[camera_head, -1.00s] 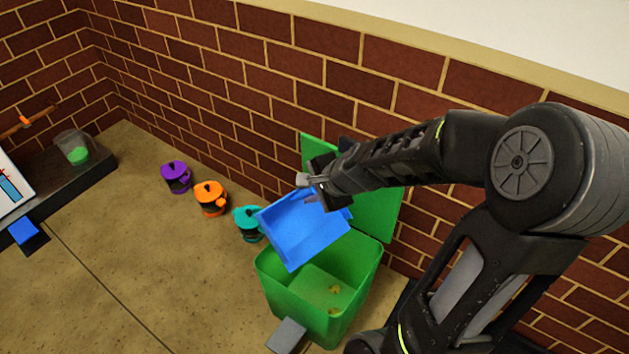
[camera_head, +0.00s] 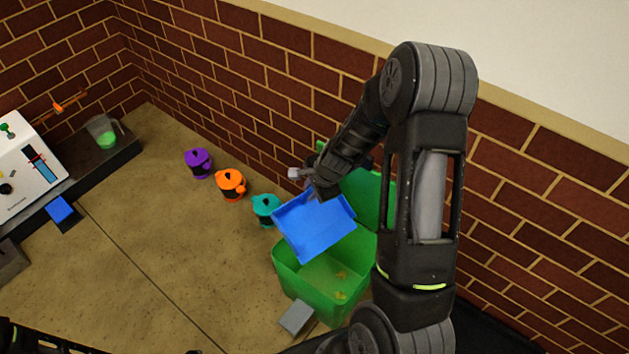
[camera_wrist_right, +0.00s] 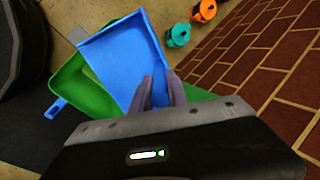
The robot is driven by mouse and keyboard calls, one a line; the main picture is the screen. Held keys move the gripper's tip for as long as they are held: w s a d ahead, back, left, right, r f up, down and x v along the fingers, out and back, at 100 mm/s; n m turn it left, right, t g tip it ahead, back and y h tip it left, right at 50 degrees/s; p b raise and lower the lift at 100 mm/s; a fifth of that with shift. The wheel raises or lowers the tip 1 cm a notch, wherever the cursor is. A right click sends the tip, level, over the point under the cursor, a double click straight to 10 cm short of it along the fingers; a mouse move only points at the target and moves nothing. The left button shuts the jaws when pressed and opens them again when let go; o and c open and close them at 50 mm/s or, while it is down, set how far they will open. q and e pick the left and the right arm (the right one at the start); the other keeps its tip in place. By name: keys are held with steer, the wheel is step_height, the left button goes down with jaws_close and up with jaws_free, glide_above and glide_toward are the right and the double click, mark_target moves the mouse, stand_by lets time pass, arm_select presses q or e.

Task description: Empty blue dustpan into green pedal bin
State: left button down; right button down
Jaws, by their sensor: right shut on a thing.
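The blue dustpan (camera_head: 312,228) is held by my right gripper (camera_head: 312,187) above the green pedal bin (camera_head: 300,272). The dustpan is tilted, and its pan shows no debris. The bin's lid (camera_head: 372,200) stands open against the wall side. A few small yellowish bits (camera_head: 341,285) lie inside the bin. In the right wrist view, the fingers (camera_wrist_right: 160,92) are shut at the near end of the dustpan (camera_wrist_right: 122,58), with the bin (camera_wrist_right: 85,90) beneath it. My left gripper is not in view.
A teal pot (camera_head: 266,208), an orange pot (camera_head: 231,185) and a purple pot (camera_head: 199,163) stand in a row by the brick wall. A dark bench (camera_head: 105,165) at the left carries a jug (camera_head: 103,132) with green contents.

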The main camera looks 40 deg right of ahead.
mark_target(305, 193)
steer(key=shift+w+a+f+g+p, duration=0.1)
steer(key=shift+w+f+g+p, duration=0.25)
steer(key=shift+p, duration=0.9)
steer(key=shift+w+d+g+p, duration=0.1)
steer(key=shift+w+g+p, duration=0.15)
steer(key=shift+w+p, duration=0.7)
steer(key=shift+w+a+f+g+p, duration=0.1)
steer(key=shift+f+g+p, duration=0.15)
steer(key=shift+p, duration=1.35)
steer(key=shift+w+f+g+p, duration=0.35)
steer(key=shift+w+g, duration=0.1)
steer(key=shift+w, duration=0.15)
steer(key=shift+w+f+g+p, duration=0.35)
steer(key=shift+w+g, duration=0.05)
steer(key=shift+w, duration=0.2)
steer(key=shift+w+r+g, duration=0.2)
steer(key=shift+w+g, duration=0.05)
steer(key=shift+g, duration=0.05)
steer(key=shift+w+b, duration=0.2)
steer(key=shift+b, duration=0.2)
steer(key=shift+w+r+g, duration=0.15)
steer(key=shift+g, duration=0.25)
steer(key=shift+r, duration=0.1)
